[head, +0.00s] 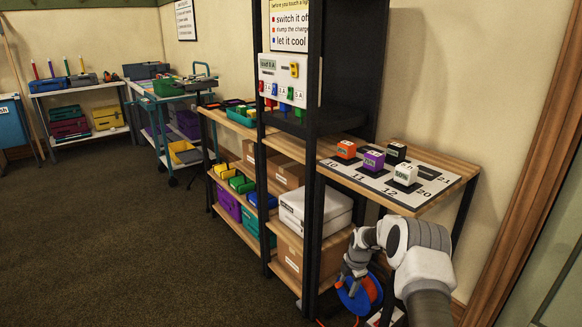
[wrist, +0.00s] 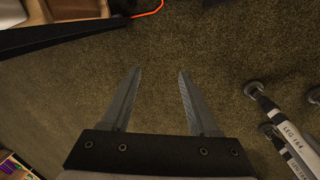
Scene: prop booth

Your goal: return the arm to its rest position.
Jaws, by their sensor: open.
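My gripper (wrist: 156,100) points down at the carpet in the wrist view, its two fingers wide apart with nothing between them. In the head view my white arm is at the lower right, bent in front of the shelf's right end. The gripper (head: 350,278) there hangs low, below the wooden top and close to a blue and orange cable reel (head: 358,292). I cannot tell from the head view whether it touches the reel.
The wooden shelf top (head: 440,163) carries a numbered board (head: 345,172) with orange, purple and white blocks. A black post (head: 312,200) stands left of my arm. Legs labelled LEG (wrist: 290,135) lie right of the fingers in the wrist view. Open carpet (head: 120,240) fills the left.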

